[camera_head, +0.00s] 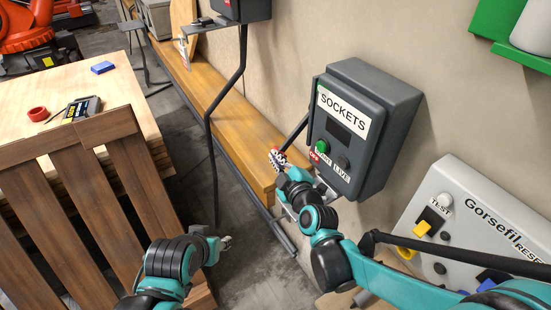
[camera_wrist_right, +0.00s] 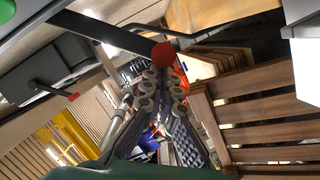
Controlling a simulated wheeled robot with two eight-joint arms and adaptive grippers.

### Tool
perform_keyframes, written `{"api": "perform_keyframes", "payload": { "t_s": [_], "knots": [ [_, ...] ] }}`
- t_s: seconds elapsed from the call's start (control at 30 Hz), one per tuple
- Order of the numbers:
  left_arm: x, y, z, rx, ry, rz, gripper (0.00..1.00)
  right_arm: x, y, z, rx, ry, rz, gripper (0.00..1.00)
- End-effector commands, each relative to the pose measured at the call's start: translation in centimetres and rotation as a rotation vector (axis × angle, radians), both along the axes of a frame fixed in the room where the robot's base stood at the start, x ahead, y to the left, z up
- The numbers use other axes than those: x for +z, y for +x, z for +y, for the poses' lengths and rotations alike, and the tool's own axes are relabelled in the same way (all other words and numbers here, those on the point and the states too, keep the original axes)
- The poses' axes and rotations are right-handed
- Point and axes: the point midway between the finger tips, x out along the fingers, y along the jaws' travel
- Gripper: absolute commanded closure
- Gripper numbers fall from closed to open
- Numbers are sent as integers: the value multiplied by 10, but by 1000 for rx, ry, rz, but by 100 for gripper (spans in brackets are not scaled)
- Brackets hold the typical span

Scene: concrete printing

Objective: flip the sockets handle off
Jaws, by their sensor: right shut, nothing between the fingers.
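The dark grey sockets box (camera_head: 370,115) hangs on the wall, with a white "SOCKETS" label, a green button and a small red tag. Its black handle (camera_head: 296,132) sticks out from the box's left side. In the right wrist view the handle is a dark bar (camera_wrist_right: 105,32) with a red ball knob (camera_wrist_right: 163,55) at its end. My right gripper (camera_head: 277,160) is shut and empty at the knob end of the handle. In the wrist view its fingertips (camera_wrist_right: 163,80) lie right by the knob; contact cannot be told. My left gripper (camera_head: 224,243) is low, away from the box, its fingers too small to judge.
A white control panel (camera_head: 450,205) with a yellow switch stands at the lower right. A wooden beam (camera_head: 225,115) runs along the wall. A wooden pallet (camera_head: 75,200) leans by a plywood stack (camera_head: 115,90) on the left. A thin black stand (camera_head: 213,150) rises between.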

Motion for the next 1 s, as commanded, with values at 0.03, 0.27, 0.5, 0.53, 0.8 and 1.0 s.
{"api": "perform_keyframes", "payload": {
  "t_s": [0.03,0.27,0.5,0.53,0.8,1.0],
  "knots": [
    [-5,0,0,0,0,0,60,-5,0,-1,-1,0,1,100],
    [-10,0,0,0,0,0,60,-10,1,-2,-1,3,3,100],
    [-10,0,0,0,0,0,60,-10,1,-2,-1,2,4,100],
    [-10,0,0,0,0,0,60,-10,1,-2,-1,2,4,100],
    [-9,0,0,0,0,0,60,-10,1,-3,-2,2,5,100],
    [1,0,0,0,0,0,60,4,2,1,-1,1,3,100]
  ]
}}
